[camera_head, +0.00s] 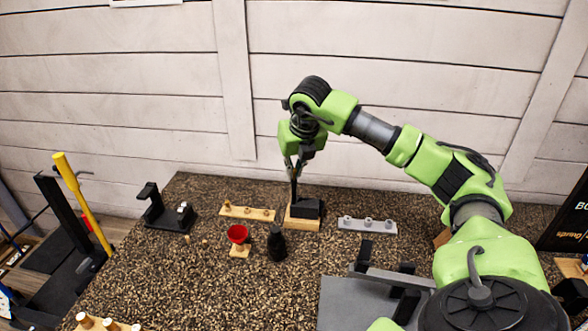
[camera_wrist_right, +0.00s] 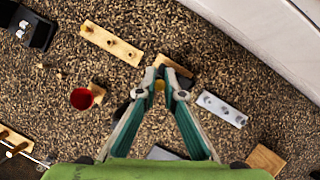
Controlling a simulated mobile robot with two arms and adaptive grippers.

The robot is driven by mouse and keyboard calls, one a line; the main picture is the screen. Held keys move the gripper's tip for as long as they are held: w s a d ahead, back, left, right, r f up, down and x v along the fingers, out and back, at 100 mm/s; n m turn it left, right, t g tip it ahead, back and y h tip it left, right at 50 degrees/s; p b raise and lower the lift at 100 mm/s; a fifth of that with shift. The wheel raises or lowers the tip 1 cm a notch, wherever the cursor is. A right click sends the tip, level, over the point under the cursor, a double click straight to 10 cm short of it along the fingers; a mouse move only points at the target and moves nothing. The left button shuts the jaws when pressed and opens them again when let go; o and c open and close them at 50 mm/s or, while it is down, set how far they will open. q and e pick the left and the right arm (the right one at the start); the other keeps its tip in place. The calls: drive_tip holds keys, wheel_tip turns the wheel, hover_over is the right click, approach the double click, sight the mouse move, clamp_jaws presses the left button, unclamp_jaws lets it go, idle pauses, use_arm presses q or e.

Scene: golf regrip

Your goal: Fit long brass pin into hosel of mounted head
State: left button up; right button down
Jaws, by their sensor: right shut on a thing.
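The mounted head (camera_head: 307,209) is a black block on a light wooden base (camera_head: 296,222) near the back of the speckled bench. My right gripper (camera_head: 294,178) is directly above its left part, pointing down. In the right wrist view my right gripper (camera_wrist_right: 162,82) is shut on a small brass-coloured end, the long brass pin (camera_wrist_right: 159,86). The wooden base (camera_wrist_right: 166,62) shows just beyond the fingertips. The fingers hide the hosel and the pin's lower end, so I cannot tell whether the pin is in the hosel. My left gripper is out of view.
A wooden rack with pegs (camera_head: 246,213) stands left of the mounted head, and a grey rack (camera_head: 367,225) stands right. A red cup (camera_head: 237,233) and a black bottle-like object (camera_head: 277,243) are in front. A black stand (camera_head: 165,211) is at far left.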

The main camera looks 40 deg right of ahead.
drive_tip(key=c, duration=2.1)
unclamp_jaws()
drive_tip(key=v, duration=1.2)
